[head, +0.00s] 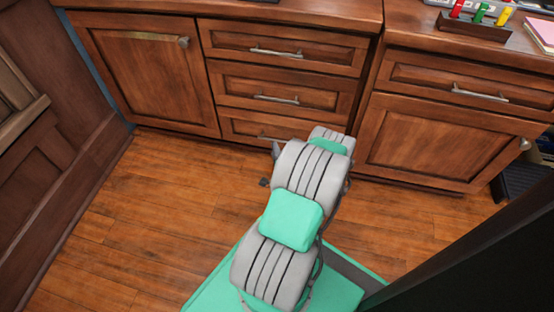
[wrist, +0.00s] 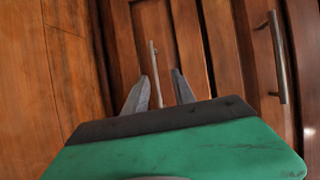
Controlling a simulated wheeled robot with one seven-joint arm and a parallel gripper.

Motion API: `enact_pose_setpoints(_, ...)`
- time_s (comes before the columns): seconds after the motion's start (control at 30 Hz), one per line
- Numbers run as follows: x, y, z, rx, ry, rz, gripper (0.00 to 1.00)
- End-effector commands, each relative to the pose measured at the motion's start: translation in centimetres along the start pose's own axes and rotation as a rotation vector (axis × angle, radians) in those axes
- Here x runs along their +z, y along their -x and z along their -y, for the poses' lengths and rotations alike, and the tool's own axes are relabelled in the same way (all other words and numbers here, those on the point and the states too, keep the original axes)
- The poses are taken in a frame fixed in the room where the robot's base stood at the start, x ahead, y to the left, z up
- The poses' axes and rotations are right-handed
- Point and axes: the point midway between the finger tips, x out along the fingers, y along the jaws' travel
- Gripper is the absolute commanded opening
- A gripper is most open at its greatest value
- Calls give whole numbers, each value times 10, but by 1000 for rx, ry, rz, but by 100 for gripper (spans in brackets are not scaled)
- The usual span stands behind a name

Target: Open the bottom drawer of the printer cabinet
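The wooden cabinet (head: 208,150) has a stack of three drawers right of a door. Its bottom drawer (head: 236,128) is closed, just above the floor, with a silver bar handle (head: 268,138) partly hidden by my arm. In the wrist view the bottom drawer front (wrist: 124,50) appears turned on its side, and its handle (wrist: 153,62) runs lengthwise between my fingers. My gripper (wrist: 161,75) is open, with one grey finger on each side of the handle. I cannot tell whether either finger touches it.
The middle drawer (head: 235,83) and top drawer (head: 230,40) are closed; the middle drawer's handle (wrist: 279,58) shows right in the wrist view. Another cabinet (head: 420,140) stands to the right. The wooden floor (head: 140,220) is clear at left. A dark panel (head: 480,240) fills the lower right.

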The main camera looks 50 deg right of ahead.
Motion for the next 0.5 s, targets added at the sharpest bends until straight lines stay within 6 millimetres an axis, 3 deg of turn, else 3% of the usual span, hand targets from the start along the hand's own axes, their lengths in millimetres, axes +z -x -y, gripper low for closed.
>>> enact_pose_setpoints(0.03,-12,4,-15,-3,-30,-41,31)
enact_pose_setpoints(0.17,-20,-2,-18,-7,-49,-68,31)
enact_pose_setpoints(0.5,-22,-62,-17,-6,-44,-63,31)
